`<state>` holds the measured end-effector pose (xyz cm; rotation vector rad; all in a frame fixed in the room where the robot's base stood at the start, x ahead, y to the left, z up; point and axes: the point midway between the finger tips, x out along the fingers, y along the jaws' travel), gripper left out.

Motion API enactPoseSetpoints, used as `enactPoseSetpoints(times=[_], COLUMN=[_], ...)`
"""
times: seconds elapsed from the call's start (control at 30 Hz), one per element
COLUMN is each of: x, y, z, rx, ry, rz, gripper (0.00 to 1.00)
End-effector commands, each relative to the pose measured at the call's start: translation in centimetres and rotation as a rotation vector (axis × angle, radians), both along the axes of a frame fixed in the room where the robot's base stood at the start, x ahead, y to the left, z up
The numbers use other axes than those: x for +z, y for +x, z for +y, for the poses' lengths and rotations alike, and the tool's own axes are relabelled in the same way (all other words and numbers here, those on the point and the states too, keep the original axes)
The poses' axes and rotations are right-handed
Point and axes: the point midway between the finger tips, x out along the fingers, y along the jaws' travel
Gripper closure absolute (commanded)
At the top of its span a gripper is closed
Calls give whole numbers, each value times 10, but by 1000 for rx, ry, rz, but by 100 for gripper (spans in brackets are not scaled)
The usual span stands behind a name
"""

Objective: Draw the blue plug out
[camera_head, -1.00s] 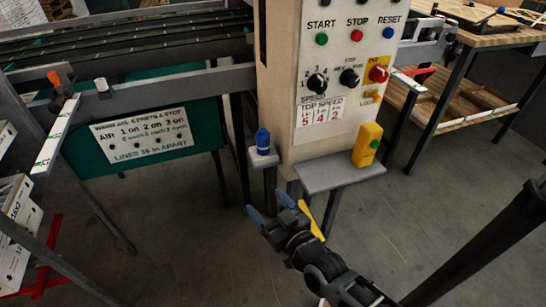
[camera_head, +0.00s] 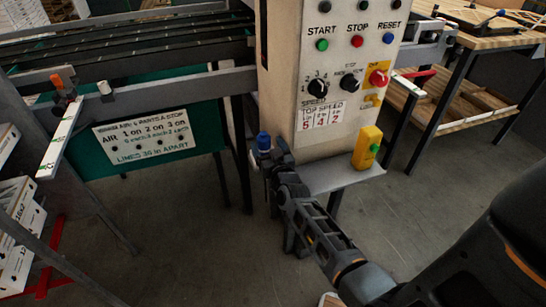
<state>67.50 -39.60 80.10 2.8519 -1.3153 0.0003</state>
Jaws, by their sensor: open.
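The blue plug (camera_head: 263,141) stands upright at the small grey ledge on the left side of the white control cabinet. Its blue top shows; its lower part and most of the ledge are hidden behind my gripper. My gripper (camera_head: 267,155) is open, right at the plug, with the arm reaching up to it from the lower right. The fingers look close around or beside the plug; I cannot tell whether they touch it.
The control cabinet (camera_head: 282,100) with buttons and knobs stands close behind and right of my gripper. A grey shelf (camera_head: 335,178) with a yellow box (camera_head: 367,147) juts out on the right. A conveyor frame (camera_head: 185,85) with a green panel is on the left.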

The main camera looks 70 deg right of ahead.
Motion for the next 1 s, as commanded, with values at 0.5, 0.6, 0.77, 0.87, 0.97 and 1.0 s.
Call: enactPoseSetpoints(times=[0.5,0.6,0.77,0.87,0.97,1.0], x=[0,0,0,0,0,0], y=[28,28,28,27,27,27], z=[-33,-32,-32,-32,-32,-32], rx=[0,0,0,0,0,0], ry=[1,1,1,1,1,1], rz=[0,0,0,0,0,0], gripper=[22,22,28,38,48,51])
